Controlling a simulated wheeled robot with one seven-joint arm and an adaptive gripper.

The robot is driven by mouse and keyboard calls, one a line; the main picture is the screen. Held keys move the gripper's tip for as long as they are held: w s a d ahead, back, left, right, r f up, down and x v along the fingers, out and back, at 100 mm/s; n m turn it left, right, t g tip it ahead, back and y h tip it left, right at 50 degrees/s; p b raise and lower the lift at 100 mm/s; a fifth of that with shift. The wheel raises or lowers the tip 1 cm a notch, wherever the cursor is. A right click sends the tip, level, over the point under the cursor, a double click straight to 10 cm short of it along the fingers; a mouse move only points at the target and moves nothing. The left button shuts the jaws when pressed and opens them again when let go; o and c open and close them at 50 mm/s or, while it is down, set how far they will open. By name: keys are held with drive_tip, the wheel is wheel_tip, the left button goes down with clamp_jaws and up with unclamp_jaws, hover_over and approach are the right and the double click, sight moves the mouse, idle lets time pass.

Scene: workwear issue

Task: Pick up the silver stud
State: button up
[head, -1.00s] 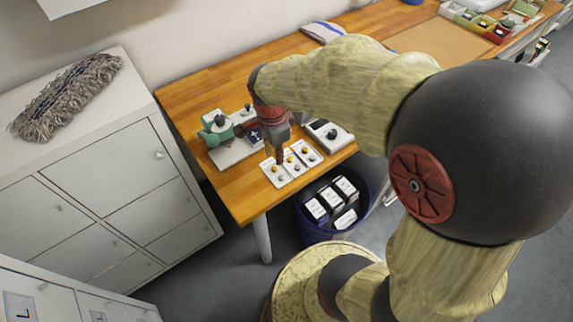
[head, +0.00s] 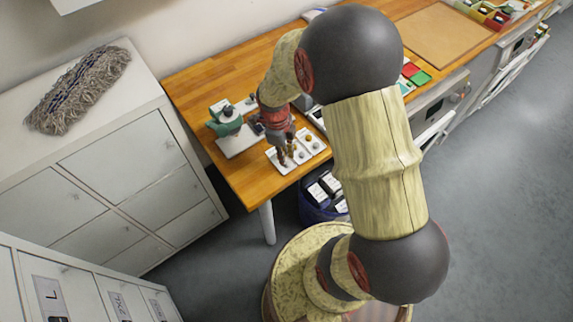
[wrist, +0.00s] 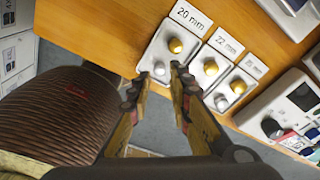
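In the wrist view, a white tray labelled 20 mm (wrist: 160,35) holds a gold stud (wrist: 176,45) and a silver stud (wrist: 159,68). My gripper (wrist: 160,77) is open, with its fingertips apart. The silver stud shows in the gap between the fingertips, which look empty. A 22 mm tray beside it holds another gold stud (wrist: 210,68); part of this tray is hidden by a finger. In the head view, my gripper (head: 287,158) is low over the trays near the table's front edge.
A green device (head: 226,122) stands left of the trays on the wooden table (head: 195,80). A blue bin (head: 318,207) with dark packages stands below the table edge. A device with a black knob (wrist: 270,127) is right of the trays.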

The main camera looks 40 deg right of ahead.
wheel_tip(320, 180, down, 3)
drive_tip(key=shift+s, duration=0.1)
drive_tip(key=c, duration=0.4)
drive_tip(key=shift+r, duration=0.15)
